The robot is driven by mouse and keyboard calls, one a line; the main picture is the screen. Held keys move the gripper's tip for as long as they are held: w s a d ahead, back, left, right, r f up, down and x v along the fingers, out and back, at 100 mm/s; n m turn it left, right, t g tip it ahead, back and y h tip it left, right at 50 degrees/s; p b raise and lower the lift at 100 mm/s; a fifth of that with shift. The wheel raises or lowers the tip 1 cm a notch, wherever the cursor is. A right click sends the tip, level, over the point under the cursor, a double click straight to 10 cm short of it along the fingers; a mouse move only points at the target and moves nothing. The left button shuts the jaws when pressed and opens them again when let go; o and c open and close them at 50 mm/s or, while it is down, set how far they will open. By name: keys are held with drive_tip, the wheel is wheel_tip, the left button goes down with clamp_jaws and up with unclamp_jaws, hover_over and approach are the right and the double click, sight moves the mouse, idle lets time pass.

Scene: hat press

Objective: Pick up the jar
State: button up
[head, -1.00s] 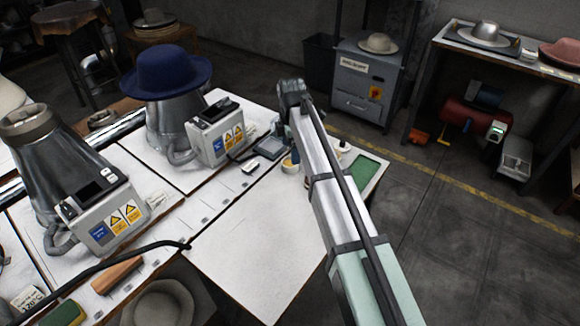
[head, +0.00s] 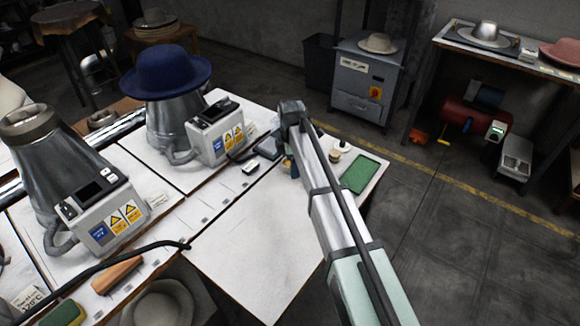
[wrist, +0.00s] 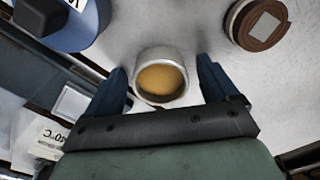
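A small round whitish jar (wrist: 160,77) with open top and amber contents stands on the pale worktop in the wrist view. My gripper (wrist: 161,66) is open, with one dark blue finger on each side of this jar; I see gaps between the fingers and its wall, and cannot tell how low the fingertips are. In the head view my arm mostly hides the gripper and this jar. A second round container with a brown lid and pale square label (wrist: 260,22) lies to the right, outside the fingers.
A green mat (head: 361,174) lies at the worktop's right end. A blue object (wrist: 65,22) is at the wrist view's upper left. A control box (head: 215,135) and a blue hat (head: 165,70) on a metal form stand left. The worktop's front (head: 250,240) is clear.

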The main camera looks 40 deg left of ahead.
drive_tip(key=c, duration=1.1)
drive_tip(key=shift+c, duration=0.2)
drive_tip(key=shift+r, duration=0.1)
